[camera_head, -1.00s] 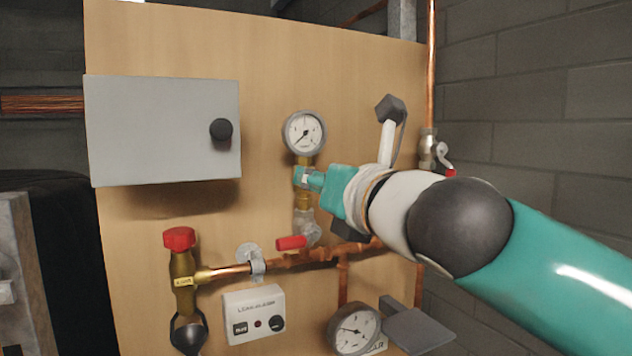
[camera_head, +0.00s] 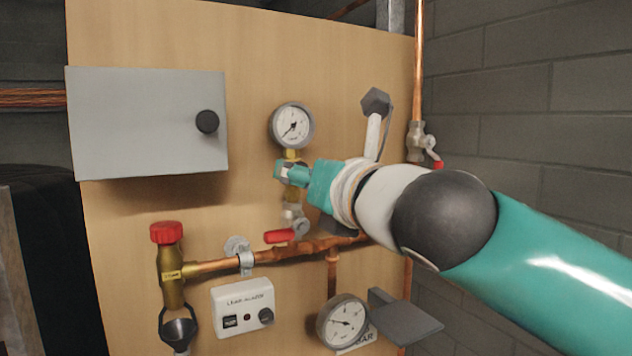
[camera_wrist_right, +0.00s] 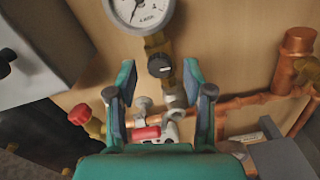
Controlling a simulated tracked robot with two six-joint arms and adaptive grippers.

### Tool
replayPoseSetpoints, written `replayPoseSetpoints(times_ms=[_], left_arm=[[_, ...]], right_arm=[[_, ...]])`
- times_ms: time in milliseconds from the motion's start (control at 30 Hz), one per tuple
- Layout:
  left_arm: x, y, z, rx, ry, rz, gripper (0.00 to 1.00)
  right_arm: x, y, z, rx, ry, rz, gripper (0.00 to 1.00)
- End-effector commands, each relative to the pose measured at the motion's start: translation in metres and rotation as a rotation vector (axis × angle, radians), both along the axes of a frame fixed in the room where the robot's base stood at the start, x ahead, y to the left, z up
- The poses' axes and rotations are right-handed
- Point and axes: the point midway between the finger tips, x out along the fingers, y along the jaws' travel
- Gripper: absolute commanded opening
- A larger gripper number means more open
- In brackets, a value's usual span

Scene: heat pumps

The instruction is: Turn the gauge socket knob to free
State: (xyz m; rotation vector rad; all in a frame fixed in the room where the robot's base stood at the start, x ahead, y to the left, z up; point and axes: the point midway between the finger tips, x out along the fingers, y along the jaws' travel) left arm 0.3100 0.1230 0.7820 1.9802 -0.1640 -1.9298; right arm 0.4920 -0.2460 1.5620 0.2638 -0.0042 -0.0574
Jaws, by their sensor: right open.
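The gauge socket knob (camera_wrist_right: 159,66) is a small round black knob with a pale mark on its face. It sits on the brass socket (camera_wrist_right: 156,46) under the round white gauge (camera_wrist_right: 140,8), which also shows in the head view (camera_head: 292,126). My right gripper (camera_wrist_right: 166,88) is open, its two teal fingers apart on either side of the line below the knob in the wrist view. Nothing is between the fingertips that I can see gripped. In the head view my right gripper (camera_head: 284,172) covers the knob and part of the socket. My left gripper is not in view.
A red-handled valve (camera_head: 280,236) lies just below the socket, near my right gripper. A copper pipe (camera_head: 300,249) crosses the wooden board. A grey box (camera_head: 148,122) stands out at left. A lower gauge (camera_head: 343,321) and a leak alarm (camera_head: 243,307) are below.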

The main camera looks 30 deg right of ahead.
Motion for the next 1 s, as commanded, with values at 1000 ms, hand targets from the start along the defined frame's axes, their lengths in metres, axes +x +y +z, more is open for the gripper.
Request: replayPoseSetpoints(times_ms=[1000], left_arm=[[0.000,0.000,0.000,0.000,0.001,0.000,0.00]], right_arm=[[-0.117,0.007,-0.002,0.000,0.002,0.000,0.51]])
